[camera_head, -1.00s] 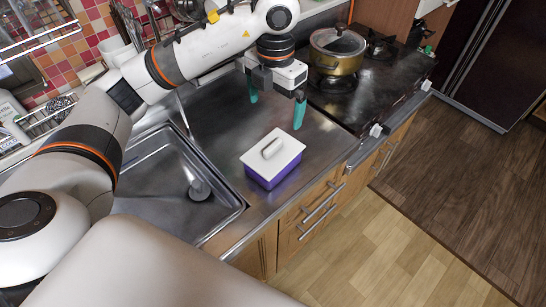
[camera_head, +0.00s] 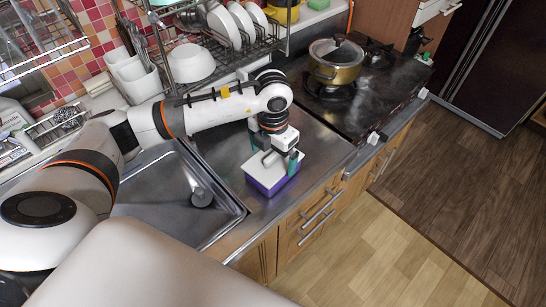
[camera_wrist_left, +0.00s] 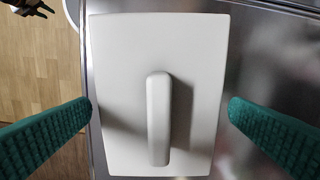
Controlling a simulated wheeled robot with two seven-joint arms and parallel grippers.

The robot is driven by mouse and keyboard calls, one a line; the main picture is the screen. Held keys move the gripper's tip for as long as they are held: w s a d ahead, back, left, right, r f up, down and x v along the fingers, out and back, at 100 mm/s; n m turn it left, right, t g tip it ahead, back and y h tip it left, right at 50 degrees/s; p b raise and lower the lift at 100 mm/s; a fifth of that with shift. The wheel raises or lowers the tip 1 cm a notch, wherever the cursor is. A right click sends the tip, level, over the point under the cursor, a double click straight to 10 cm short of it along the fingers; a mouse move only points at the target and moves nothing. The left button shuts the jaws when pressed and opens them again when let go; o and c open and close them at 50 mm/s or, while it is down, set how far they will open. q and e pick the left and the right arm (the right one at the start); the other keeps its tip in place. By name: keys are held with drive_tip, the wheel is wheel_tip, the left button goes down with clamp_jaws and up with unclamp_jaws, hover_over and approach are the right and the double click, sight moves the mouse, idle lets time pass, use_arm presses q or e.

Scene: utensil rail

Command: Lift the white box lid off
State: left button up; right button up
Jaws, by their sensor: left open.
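The white box lid (camera_head: 258,170) lies on a purple box (camera_head: 271,187) on the steel counter, right of the sink. In the left wrist view the lid (camera_wrist_left: 120,60) fills the middle, with its raised bar handle (camera_wrist_left: 158,118) running up and down. My left gripper (camera_head: 277,157) is directly above the lid, pointing down. Its green fingers are open, one on each side of the handle and apart from it; they also show in the left wrist view (camera_wrist_left: 160,120). The gripper hides part of the lid in the head view.
The sink (camera_head: 165,200) is left of the box. A stove with a lidded pot (camera_head: 337,65) stands behind and to the right. A dish rack with bowls (camera_head: 191,63) is at the back. Bare counter (camera_head: 315,145) lies right of the box.

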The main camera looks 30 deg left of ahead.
sight(273, 154)
use_arm(q)
drive_tip(key=shift+f, duration=0.1)
drive_tip(key=shift+c, duration=0.6)
use_arm(e)
drive_tip(key=shift+w+d, duration=0.1)
drive_tip(key=shift+d, duration=0.15)
use_arm(q)
drive_tip(key=c, duration=0.7)
use_arm(e)
drive_tip(key=shift+d, duration=0.1)
use_arm(q)
wheel_tip(273, 154, up, 10)
drive_tip(key=shift+w+f+b, duration=0.1)
drive_tip(key=shift+f+b, duration=0.05)
drive_tip(key=shift+b, duration=1.05)
drive_tip(key=shift+r, duration=0.2)
use_arm(e)
drive_tip(key=shift+w+a+f, duration=0.1)
drive_tip(key=shift+a+f, duration=0.05)
drive_tip(key=shift+f, duration=0.4)
drive_tip(key=shift+a+f, duration=0.1)
drive_tip(key=shift+f, duration=0.45)
